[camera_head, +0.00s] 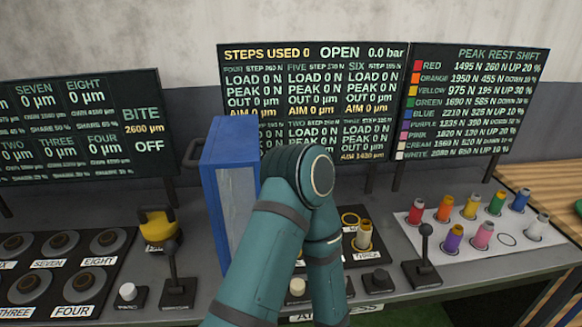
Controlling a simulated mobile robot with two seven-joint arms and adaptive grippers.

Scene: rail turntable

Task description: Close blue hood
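The blue hood (229,142) stands upright, left of the middle of the bench, as a tall box-like shape. Its blue top and left side show, with a paler grey-blue face toward me and a dark handle at its upper left. My teal arm rises from the bottom edge, bends at a large joint just right of the hood and hides part of the bench behind it. The picture does not show whether the arm touches the hood. Neither gripper's fingers can be seen.
A yellow weight-like block (160,229) and a black lever (176,280) stand left of the hood. A white mat (410,236) with several coloured spools lies at right, beside another lever (424,262). Display boards (312,75) stand behind. Knobs line the front edge.

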